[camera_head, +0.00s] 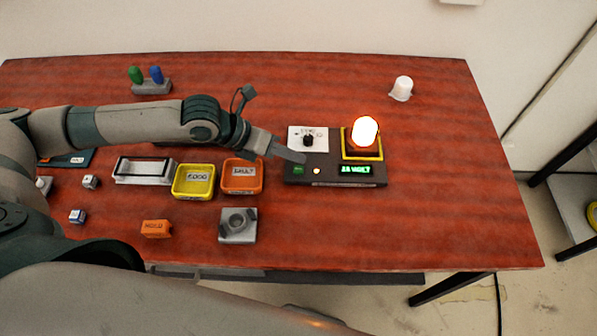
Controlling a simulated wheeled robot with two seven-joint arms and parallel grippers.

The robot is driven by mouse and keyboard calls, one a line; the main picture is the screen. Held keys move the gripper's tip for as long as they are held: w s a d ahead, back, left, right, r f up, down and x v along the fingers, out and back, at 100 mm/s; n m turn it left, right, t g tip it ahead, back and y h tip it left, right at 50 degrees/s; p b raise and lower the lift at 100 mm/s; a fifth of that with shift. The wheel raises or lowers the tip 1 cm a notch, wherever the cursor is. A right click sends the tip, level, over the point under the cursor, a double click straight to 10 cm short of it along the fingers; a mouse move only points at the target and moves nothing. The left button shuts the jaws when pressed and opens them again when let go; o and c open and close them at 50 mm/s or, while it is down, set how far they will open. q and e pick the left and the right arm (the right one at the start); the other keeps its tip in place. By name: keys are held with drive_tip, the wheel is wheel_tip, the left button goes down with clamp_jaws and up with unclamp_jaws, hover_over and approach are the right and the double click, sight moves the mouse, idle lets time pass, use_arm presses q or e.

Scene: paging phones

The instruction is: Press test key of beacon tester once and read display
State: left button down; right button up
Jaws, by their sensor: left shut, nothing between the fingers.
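The beacon tester (335,180) is a dark box right of the table's middle. A beacon (365,132) stands in its yellow-framed socket (362,156) and glows bright white-orange. The display (355,169) is lit with green characters, too small to read surely. A green key (299,170) sits at the tester's front left, with a small lit dot (317,171) beside it. My left gripper (302,157) is shut and empty, its tips just behind and above the green key; I cannot tell whether they touch the tester. My right gripper is not in view.
A dark knob (308,140) sits on the tester's white plate. Left of the tester are an orange tray (241,177), a yellow tray (193,182) and a grey fixture (238,226). A white cup-like object (402,88) stands behind right. The table's right side is clear.

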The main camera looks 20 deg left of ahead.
use_arm(q)
drive_tip(key=shift+f, duration=0.75)
drive_tip(key=shift+f+b, duration=0.7)
drive_tip(key=shift+f, duration=0.15)
idle(2.4)
idle(0.3)
drive_tip(key=shift+r+p, duration=0.75)
drive_tip(key=shift+r, duration=0.15)
wheel_tip(320, 180, up, 5)
drive_tip(key=p, duration=0.4)
idle(1.1)
